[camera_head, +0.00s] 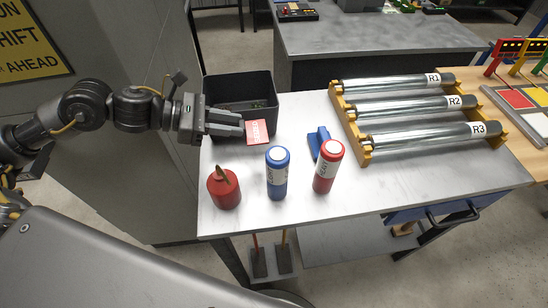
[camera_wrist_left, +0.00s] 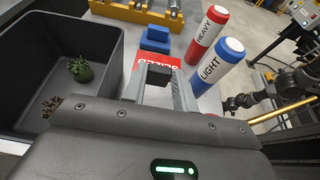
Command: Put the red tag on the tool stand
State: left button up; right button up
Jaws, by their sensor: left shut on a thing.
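My left gripper (camera_head: 243,127) is shut on the red tag (camera_head: 258,133), a flat red card with white lettering. The tag is at the fingertips, over the table beside the black bin, and also shows in the left wrist view (camera_wrist_left: 172,61), partly hidden by the fingers. A small blue stand (camera_head: 318,138), which looks like the tool stand, is on the table to the right of the tag, behind the bottles. It also shows in the left wrist view (camera_wrist_left: 156,38). My right arm seems to show at the right of the left wrist view; its gripper's state is unclear.
The black bin (camera_head: 213,88) stands at the table's back left. A blue bottle (camera_head: 277,180), a red bottle (camera_head: 327,172) and a red can (camera_head: 224,192) stand in front. A yellow rack (camera_head: 365,155) with rolls R1, R2 and R3 fills the right.

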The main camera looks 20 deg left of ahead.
pick_arm(q)
send_over(234, 162)
notch_tip(234, 162, down, 5)
jog(key=shift+a, duration=0.1)
jog(key=shift+f, duration=0.45)
jog(key=shift+f+p, duration=0.3)
jog(key=shift+f, duration=1.6)
pick_arm(e)
jog(key=shift+s+a+f, duration=0.3)
pick_arm(q)
jog(key=shift+f+b, duration=0.2)
jog(key=shift+b, duration=0.15)
jog(key=o, duration=0.9)
jog(key=shift+r, duration=0.1)
pick_arm(e)
jog(key=shift+d+f, duration=0.2)
jog(key=shift+d, duration=0.05)
